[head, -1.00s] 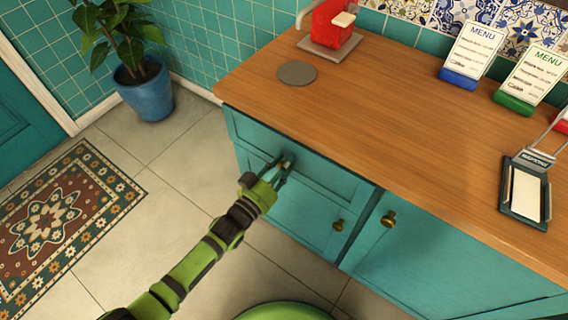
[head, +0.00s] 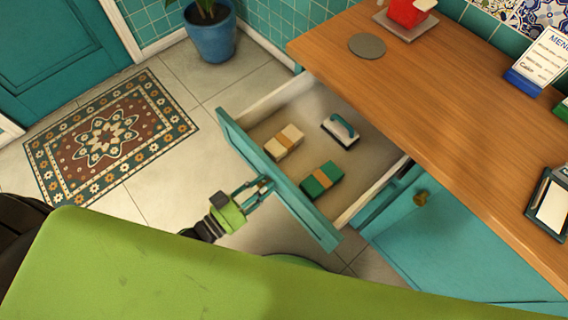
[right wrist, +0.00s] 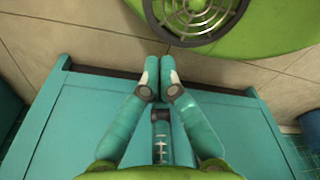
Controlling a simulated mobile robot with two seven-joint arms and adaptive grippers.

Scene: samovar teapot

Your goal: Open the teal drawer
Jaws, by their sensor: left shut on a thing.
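The teal drawer (head: 275,180) is pulled well out from under the wooden counter in the head view, its inside showing. My left gripper (head: 262,187) is at the outer face of the drawer front, shut on the drawer handle, which the fingers mostly hide. In the right wrist view, my right gripper (right wrist: 159,72) has its two fingers together with nothing visible between them. It is over a teal panelled surface (right wrist: 70,130); I cannot tell whether it touches.
A lower teal cabinet door (head: 440,245) is at right. A patterned rug (head: 110,135) and blue plant pot (head: 211,38) are on the floor.

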